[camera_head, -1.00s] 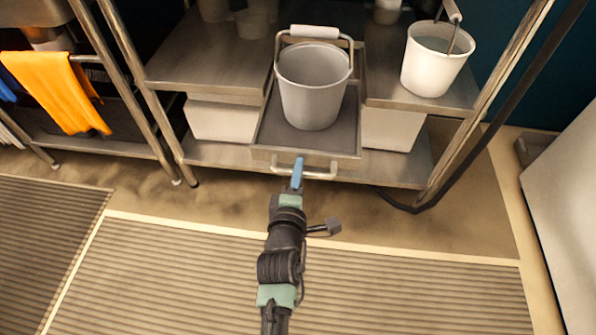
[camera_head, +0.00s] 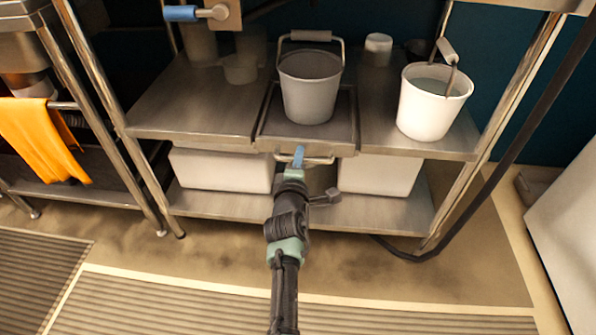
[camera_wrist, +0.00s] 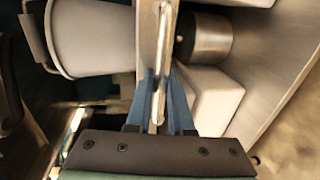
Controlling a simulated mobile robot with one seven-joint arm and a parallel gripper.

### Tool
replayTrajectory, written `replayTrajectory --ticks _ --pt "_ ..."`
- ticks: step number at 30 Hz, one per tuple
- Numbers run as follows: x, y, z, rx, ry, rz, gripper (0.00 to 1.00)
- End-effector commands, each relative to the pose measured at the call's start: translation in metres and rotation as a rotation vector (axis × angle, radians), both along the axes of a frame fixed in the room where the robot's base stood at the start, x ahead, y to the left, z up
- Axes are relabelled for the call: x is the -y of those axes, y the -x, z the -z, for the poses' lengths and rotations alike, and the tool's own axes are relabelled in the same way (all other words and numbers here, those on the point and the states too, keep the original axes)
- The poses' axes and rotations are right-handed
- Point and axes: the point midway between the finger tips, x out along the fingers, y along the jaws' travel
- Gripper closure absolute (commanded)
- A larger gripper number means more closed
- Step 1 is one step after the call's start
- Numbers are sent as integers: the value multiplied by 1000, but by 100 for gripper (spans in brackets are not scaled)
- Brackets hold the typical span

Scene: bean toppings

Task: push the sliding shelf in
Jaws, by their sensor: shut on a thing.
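The sliding shelf (camera_head: 343,133) is a metal tray in the middle of a steel rack. Its front edge lies about level with the front of the fixed shelf, standing out slightly at most. A grey bucket (camera_head: 308,90) stands upright on it. A bar handle (camera_head: 318,160) crosses its front. My gripper (camera_head: 298,157) is at this handle, its blue fingers shut on the bar. In the wrist view my gripper (camera_wrist: 160,103) has a finger on each side of the handle (camera_wrist: 158,70), with the bucket (camera_wrist: 90,38) to the left.
A white bucket (camera_head: 432,105) stands on the fixed shelf (camera_head: 185,105) at the right. White bins (camera_head: 222,168) sit on the lower shelf (camera_head: 365,213). An orange cloth (camera_head: 40,138) hangs at the left. A dark hose (camera_head: 480,200) runs down at the right. Open floor lies in front.

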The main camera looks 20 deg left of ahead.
Motion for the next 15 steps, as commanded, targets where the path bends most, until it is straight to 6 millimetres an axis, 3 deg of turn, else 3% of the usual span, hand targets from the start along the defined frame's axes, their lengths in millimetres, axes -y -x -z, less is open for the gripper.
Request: replayTrajectory --ticks 15 --pt "-2 -10 -2 2 0 1 100"
